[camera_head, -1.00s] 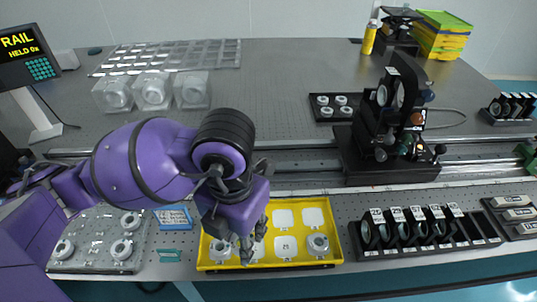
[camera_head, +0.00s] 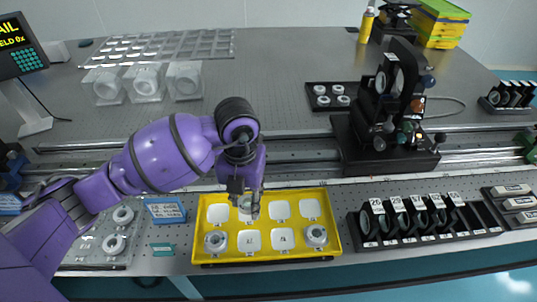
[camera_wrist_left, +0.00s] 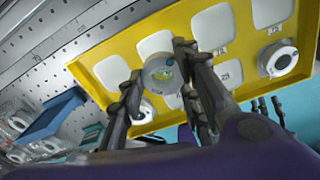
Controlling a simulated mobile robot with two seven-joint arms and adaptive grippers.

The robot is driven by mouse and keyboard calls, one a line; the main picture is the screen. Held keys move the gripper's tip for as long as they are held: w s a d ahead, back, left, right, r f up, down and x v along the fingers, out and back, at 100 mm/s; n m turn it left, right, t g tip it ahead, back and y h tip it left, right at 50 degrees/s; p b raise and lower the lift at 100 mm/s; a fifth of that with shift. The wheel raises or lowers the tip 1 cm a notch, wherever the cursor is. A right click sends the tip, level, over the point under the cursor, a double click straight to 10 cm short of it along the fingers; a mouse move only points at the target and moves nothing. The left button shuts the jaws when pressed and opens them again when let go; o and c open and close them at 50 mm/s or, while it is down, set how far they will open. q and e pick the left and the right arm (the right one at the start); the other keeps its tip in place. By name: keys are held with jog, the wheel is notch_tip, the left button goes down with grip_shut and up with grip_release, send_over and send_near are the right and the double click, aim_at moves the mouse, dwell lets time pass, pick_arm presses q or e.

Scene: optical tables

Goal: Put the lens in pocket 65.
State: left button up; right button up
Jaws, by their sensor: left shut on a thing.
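The yellow tray (camera_head: 270,257) has two rows of pale pockets. My left gripper (camera_head: 246,212) is over its back row, near the second pocket from the left. In the left wrist view the gripper (camera_wrist_left: 163,88) is shut on a round, grey-rimmed lens (camera_wrist_left: 158,80), which also shows partly hidden in the head view (camera_head: 247,204). Another ringed piece (camera_head: 215,241) sits in the front-left pocket and one more (camera_head: 316,236) in the front-right pocket. I cannot tell whether the held lens touches the tray. The pocket labels are too small to read surely. My right gripper is out of view.
A black rack of upright lenses (camera_head: 417,223) stands right of the tray. A clear tray with ringed pieces (camera_head: 92,256) and a blue box (camera_head: 165,210) are left. Behind, a rail (camera_head: 290,152) carries a black optical mount (camera_head: 385,130).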

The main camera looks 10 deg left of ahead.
aim_at(246, 199)
pick_arm(q)
jog(key=shift+w+a+f, duration=0.1)
jog(key=shift+w+f, duration=0.25)
jog(key=shift+f, duration=0.1)
jog(key=shift+w+f, duration=0.1)
jog(key=shift+f, duration=1.5)
jog(key=shift+f, duration=0.15)
jog(key=o, duration=1.1)
jog(key=shift+o, duration=0.2)
notch_tip(246, 199, up, 12)
jog(key=shift+r, duration=0.25)
